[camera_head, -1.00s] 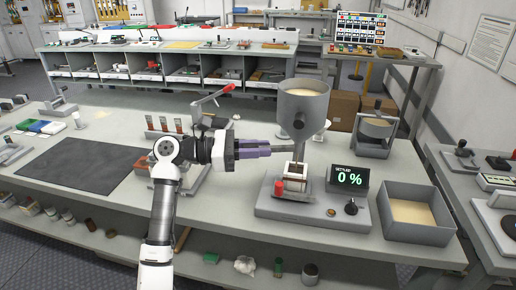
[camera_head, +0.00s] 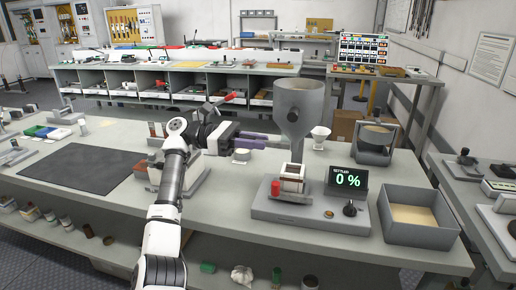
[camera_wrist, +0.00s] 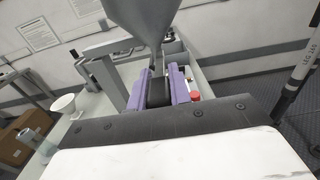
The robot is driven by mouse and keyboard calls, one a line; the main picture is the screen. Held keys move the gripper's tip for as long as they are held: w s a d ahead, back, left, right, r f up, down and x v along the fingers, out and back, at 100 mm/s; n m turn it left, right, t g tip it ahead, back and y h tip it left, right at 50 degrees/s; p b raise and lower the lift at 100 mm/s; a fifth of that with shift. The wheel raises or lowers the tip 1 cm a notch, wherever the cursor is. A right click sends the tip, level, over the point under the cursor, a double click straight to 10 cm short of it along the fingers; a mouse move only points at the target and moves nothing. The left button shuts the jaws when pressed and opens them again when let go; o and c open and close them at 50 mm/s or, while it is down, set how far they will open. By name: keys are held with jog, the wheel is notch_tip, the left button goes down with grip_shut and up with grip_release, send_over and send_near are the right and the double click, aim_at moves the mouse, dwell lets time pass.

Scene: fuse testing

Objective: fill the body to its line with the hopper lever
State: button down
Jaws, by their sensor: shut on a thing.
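The grey hopper (camera_head: 299,108) stands over the fill stand, its cone pointing down. Below its outlet the small pale body (camera_head: 292,178) sits upright in the stand (camera_head: 312,213); its inside and line are too small to read. The display (camera_head: 346,180) reads "SETTLED 0 %". My gripper (camera_head: 268,141), with purple fingers, is beside the hopper's outlet, left of it. In the wrist view my gripper (camera_wrist: 160,88) is shut on a dark piece below the hopper cone (camera_wrist: 145,22), which appears to be the hopper lever (camera_wrist: 157,92); its far end is mostly hidden.
A grey bin of pale grains (camera_head: 416,215) stands at right. A white funnel (camera_head: 320,137) and a grey sieve-like stand (camera_head: 374,142) are behind the display. A red knob (camera_head: 275,187) rises from the stand.

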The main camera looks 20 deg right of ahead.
dwell(0.4)
jog(key=c, duration=1.3)
grip_release()
jog(key=shift+d, duration=0.1)
jog(key=shift+b+v, duration=0.45)
jog(key=shift+v, duration=3.35)
